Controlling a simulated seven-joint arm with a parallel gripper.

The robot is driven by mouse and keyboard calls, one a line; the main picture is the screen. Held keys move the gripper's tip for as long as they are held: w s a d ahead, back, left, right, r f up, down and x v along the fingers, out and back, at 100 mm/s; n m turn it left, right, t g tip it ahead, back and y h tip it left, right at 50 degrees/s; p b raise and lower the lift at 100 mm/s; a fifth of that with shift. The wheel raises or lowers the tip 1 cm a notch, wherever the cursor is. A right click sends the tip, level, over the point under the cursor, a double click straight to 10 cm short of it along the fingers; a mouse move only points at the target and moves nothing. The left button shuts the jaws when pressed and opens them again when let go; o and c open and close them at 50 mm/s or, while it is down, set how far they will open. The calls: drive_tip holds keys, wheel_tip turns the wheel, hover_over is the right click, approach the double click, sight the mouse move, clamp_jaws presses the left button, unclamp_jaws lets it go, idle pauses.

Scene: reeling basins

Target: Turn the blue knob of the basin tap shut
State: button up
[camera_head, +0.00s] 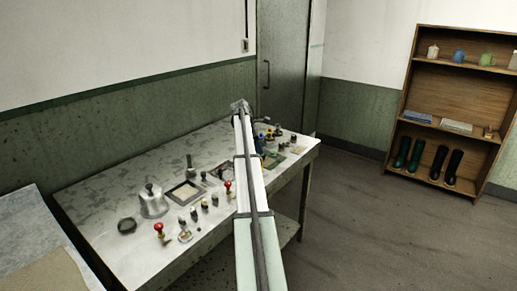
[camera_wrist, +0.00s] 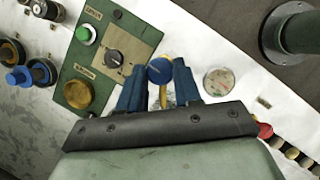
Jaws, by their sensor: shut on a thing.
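The blue knob (camera_wrist: 159,70) shows in the wrist view as a round cap, with a yellow part (camera_wrist: 163,97) below it. My gripper (camera_wrist: 159,78) has its two blue fingers on either side of the knob and is shut on it. The fingers hide the knob's sides, and the tap's body is mostly hidden below. In the head view my arm crosses the bench, and the knob and gripper cannot be made out clearly there.
A green panel (camera_wrist: 75,92) with buttons and a black dial lies left of the gripper. A round dish (camera_wrist: 219,82) lies close on the right, with a dark-based post (camera_wrist: 297,30) beyond. The bench (camera_head: 95,185) holds several fittings, including a metal bell shape (camera_head: 152,202).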

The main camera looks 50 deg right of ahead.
drive_tip(key=m, duration=0.2)
drive_tip(key=m+g+y, duration=0.1)
drive_tip(key=m, duration=0.1)
drive_tip(key=shift+w+d+m, duration=0.2)
drive_tip(key=shift+m, duration=0.2)
drive_tip(key=m+y, duration=0.2)
drive_tip(key=m, duration=0.2)
drive_tip(key=shift+d+m, duration=0.1)
drive_tip(key=shift+m, duration=0.2)
drive_tip(key=o, duration=1)
drive_tip(key=shift+o, duration=0.2)
